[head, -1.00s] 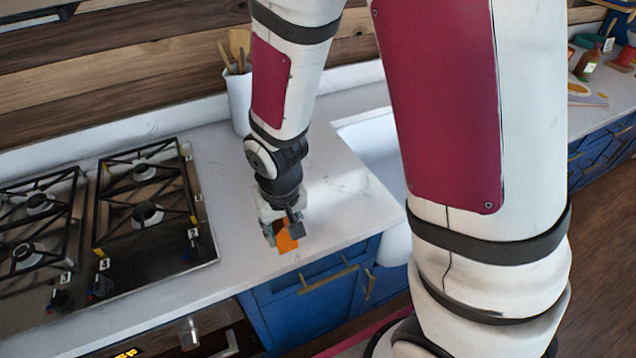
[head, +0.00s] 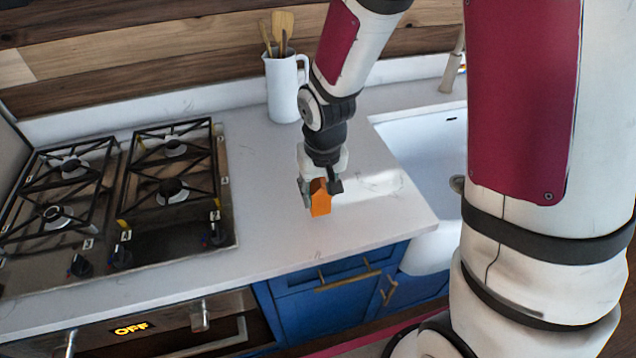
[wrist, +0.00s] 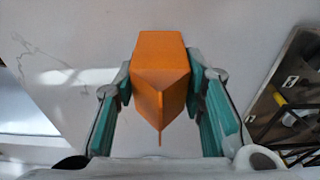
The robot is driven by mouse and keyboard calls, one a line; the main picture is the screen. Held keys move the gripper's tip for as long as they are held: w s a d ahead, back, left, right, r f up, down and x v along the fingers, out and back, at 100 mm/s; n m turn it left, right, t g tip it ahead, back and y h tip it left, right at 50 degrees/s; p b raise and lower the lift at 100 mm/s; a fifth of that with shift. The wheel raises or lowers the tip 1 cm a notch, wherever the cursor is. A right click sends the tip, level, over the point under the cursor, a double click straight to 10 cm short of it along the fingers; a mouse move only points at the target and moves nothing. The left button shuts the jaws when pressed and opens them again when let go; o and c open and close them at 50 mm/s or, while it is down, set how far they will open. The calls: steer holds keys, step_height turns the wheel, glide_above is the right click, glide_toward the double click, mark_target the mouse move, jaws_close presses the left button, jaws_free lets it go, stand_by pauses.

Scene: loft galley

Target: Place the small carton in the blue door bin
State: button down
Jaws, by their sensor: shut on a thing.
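The small carton (head: 320,199) is orange with a gabled top. My gripper (head: 321,190) is shut on it at the white counter, between the stove and the sink. In the wrist view the carton (wrist: 160,80) sits between the two green-padded fingers of my gripper (wrist: 160,100), with its ridge towards the camera. I cannot tell whether the carton's base touches the counter. No blue door bin shows in these frames.
A gas stove (head: 125,195) lies to the left on the counter (head: 270,235). A white jug (head: 284,90) with wooden utensils stands behind my gripper. A white sink (head: 425,165) is to the right. Blue cabinets (head: 325,310) are below the counter's front edge.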

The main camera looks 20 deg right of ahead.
steer(key=shift+w+d+f+p, duration=0.15)
steer(key=shift+w+d+f, duration=0.05)
steer(key=shift+w+f, duration=0.55)
steer(key=shift+w+d+f+p, duration=0.25)
steer(key=shift+w+f, duration=0.35)
steer(key=shift+w, duration=0.3)
steer(key=shift+w+d+f+p, duration=0.1)
steer(key=shift+w+d+f, duration=0.1)
steer(key=shift+w+f, duration=0.55)
steer(key=c, duration=1)
jaws_free()
steer(key=shift+c, duration=0.2)
